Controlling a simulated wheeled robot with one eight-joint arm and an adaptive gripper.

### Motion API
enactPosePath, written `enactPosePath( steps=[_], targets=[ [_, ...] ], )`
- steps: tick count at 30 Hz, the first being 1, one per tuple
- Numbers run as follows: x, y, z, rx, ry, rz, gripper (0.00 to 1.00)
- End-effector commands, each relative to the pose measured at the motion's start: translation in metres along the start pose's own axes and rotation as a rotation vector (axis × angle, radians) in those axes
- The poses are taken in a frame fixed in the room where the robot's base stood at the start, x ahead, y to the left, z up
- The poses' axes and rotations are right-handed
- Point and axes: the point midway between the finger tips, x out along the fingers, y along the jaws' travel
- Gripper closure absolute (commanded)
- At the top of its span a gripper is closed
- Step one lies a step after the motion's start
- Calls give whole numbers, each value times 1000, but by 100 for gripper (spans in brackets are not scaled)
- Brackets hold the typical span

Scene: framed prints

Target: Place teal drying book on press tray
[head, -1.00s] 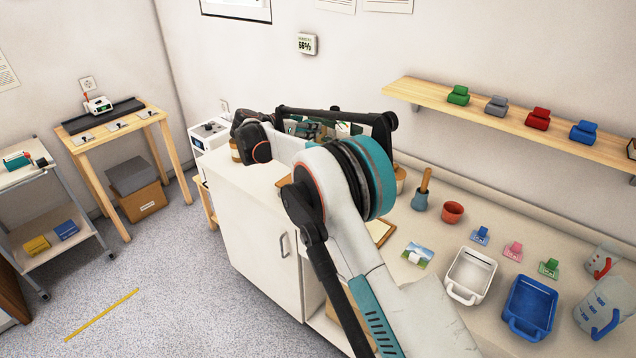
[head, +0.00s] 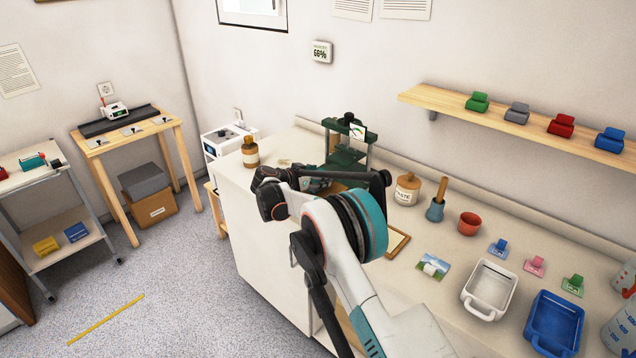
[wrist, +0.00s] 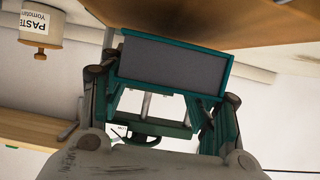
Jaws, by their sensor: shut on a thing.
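In the wrist view, which shows the scene upside down, my gripper (wrist: 165,85) is shut on the teal book (wrist: 175,68), with a grey face inside a teal border. In the head view my gripper (head: 318,182) is over the bench in front of the dark green press (head: 346,158), and my arm hides most of the book. The press's upper bar (wrist: 155,127) shows behind the book in the wrist view. A brown surface (wrist: 200,18) lies close to the book; I cannot tell whether they touch. The press tray is not clearly visible.
A brown bottle (head: 250,152) stands left of the press and a paste jar (head: 407,190) right of it. A wood-edged board (head: 398,243) lies beside my arm. A mortar-like red cup (head: 469,223), a white tray (head: 490,289) and a blue tray (head: 555,322) stand farther right.

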Motion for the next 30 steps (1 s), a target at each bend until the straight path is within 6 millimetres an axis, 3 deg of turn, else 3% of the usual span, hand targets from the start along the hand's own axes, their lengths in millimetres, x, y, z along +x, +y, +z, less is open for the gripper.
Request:
enactPosePath(
  steps=[3, 14, 15, 18, 30],
  targets=[
    [6, 0, 15, 0, 1, 0, 76],
    [8, 0, 18, 0, 1, 0, 76],
    [8, 0, 19, 0, 0, 0, 41],
    [8, 0, 18, 0, 0, 0, 24],
    [6, 0, 15, 0, 0, 0, 24]
  ],
)
